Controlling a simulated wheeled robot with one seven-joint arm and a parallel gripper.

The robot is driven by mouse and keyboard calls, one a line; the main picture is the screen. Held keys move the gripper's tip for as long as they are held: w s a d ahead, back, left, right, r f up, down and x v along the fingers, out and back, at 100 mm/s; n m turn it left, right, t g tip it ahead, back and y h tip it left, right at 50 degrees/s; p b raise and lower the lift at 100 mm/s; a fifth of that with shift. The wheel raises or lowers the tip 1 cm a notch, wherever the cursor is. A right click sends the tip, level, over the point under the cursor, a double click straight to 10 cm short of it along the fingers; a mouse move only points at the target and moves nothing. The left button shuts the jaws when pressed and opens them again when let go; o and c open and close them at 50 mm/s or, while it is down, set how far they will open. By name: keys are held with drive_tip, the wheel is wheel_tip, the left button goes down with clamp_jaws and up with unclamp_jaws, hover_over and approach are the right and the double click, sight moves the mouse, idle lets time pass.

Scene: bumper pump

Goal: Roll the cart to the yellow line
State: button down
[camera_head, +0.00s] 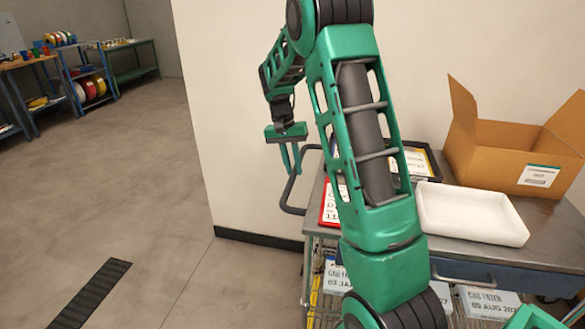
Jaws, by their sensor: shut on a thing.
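The cart (525,215) is a grey metal-topped trolley at the lower right, with a dark looped push handle (288,196) at its left end. My gripper (292,170) points down at the handle, its green fingers shut on the handle bar near the upper part of the loop. My green arm crosses in front of the cart and hides part of its top and lower shelf. No yellow line across the floor can be made out. A thin yellow strip (315,296) shows by the cart's left leg, but I cannot tell what it is.
The cart carries an open cardboard box (520,140), a white tray (470,213) and a red-framed sign (329,205). White labelled boxes (489,301) sit below. A pale wall (240,120) stands behind. A dark ribbed strip (92,292) lies on open floor at left; workbenches stand far back.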

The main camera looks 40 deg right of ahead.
drive_tip(key=shift+w+a, duration=0.3)
drive_tip(key=shift+a, duration=0.1)
drive_tip(key=c, duration=1.6)
unclamp_jaws()
drive_tip(key=shift+w, duration=0.1)
drive_tip(key=shift+c, duration=0.2)
drive_tip(key=shift+d, duration=0.1)
drive_tip(key=v, duration=1)
drive_tip(key=shift+r, duration=0.4)
